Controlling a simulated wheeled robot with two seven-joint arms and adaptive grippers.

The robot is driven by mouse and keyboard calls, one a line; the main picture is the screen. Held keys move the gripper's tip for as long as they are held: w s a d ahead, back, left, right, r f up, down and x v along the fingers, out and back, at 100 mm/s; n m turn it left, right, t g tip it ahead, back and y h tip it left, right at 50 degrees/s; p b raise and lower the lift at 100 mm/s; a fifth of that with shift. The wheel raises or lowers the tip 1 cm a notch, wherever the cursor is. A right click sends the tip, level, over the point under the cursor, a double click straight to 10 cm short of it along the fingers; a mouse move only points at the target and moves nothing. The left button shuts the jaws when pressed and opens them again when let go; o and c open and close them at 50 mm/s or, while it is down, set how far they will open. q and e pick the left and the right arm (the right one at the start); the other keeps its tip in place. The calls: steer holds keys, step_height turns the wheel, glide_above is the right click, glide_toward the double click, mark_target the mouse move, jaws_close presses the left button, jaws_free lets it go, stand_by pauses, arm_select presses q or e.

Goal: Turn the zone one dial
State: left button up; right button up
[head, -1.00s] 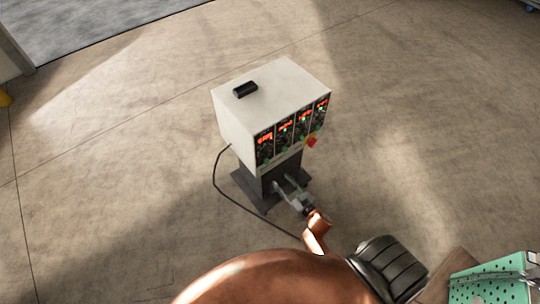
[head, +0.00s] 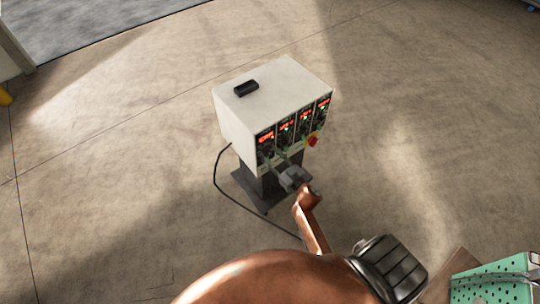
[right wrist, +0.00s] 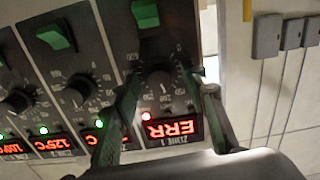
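The controller cabinet (head: 275,88) is a white box on a dark stand, with a row of zone panels on its front. The zone one dial (right wrist: 158,82) is a round black knob beside a red ERR display (right wrist: 171,129) with a lit red lamp; the wrist view shows it upside down. My right gripper (right wrist: 163,80) is open, one finger on each side of this dial. I cannot tell whether the fingers touch it. In the head view my right gripper (head: 278,163) is at the lower front of the leftmost panel. My left gripper is not in view.
Neighbouring dials (right wrist: 80,88) sit close beside zone one, under green rocker switches (right wrist: 54,36). A red and yellow switch (head: 313,140) is on the cabinet's right front. A black cable (head: 217,180) runs down to the floor. A green perforated tray (head: 478,290) is at lower right.

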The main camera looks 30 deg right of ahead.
jaws_close()
steer(key=shift+a, duration=0.1)
stand_by(0.3)
steer(key=shift+n, duration=0.3)
